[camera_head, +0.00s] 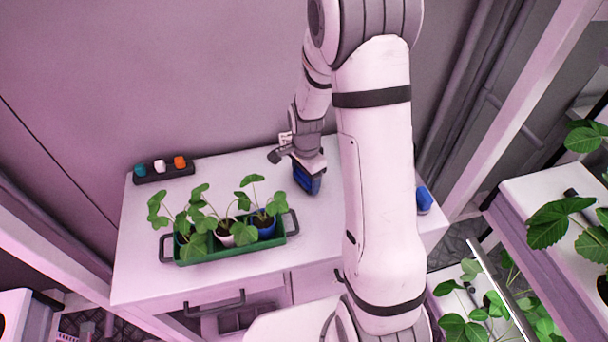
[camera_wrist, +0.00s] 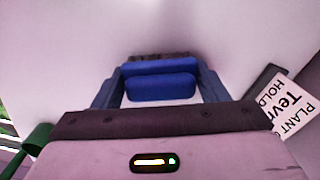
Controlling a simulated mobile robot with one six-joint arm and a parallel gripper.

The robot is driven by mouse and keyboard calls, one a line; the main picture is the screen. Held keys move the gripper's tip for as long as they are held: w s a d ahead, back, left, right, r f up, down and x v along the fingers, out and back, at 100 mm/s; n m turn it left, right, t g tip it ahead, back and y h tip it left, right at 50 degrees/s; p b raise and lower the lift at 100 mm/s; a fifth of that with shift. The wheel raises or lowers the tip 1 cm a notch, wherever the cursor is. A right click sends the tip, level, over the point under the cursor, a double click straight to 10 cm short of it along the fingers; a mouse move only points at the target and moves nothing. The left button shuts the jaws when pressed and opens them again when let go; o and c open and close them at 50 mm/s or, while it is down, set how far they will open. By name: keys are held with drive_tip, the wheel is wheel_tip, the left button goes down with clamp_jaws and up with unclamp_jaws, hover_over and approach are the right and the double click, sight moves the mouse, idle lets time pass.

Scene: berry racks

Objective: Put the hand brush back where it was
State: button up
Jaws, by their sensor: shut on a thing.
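The hand brush is blue with dark bristles. In the wrist view the brush (camera_wrist: 160,86) lies between the two fingers of my gripper (camera_wrist: 158,78), which is shut on it. In the head view my gripper (camera_head: 308,172) points down over the white cabinet top, right of the green tray. The blue brush (camera_head: 308,184) shows just below it, at or just above the surface; I cannot tell if it touches.
A green tray (camera_head: 190,259) of potted plants stands on the white cabinet (camera_head: 140,280). A dark holder (camera_head: 150,178) with coloured knobs sits at the back left. A blue object (camera_head: 424,200) is at the right, beside my arm. A printed label (camera_wrist: 285,105) lies right in the wrist view.

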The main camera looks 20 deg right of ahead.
drive_tip(key=shift+f, duration=0.1)
drive_tip(key=o, duration=0.9)
drive_tip(key=shift+o, duration=0.2)
wheel_tip(320, 180, up, 12)
drive_tip(key=b, duration=0.1)
drive_tip(key=s+r+n+t, duration=0.1)
drive_tip(key=s+r+n, duration=0.4)
drive_tip(key=s, duration=0.4)
drive_tip(key=s+r+n+t, duration=0.2)
drive_tip(key=s+r+n, duration=0.3)
drive_tip(key=s+n, duration=0.3)
drive_tip(key=shift+s+r+n, duration=0.25)
drive_tip(key=shift+s+n, duration=0.05)
drive_tip(key=shift+s, duration=0.85)
drive_tip(key=shift+a, duration=0.1)
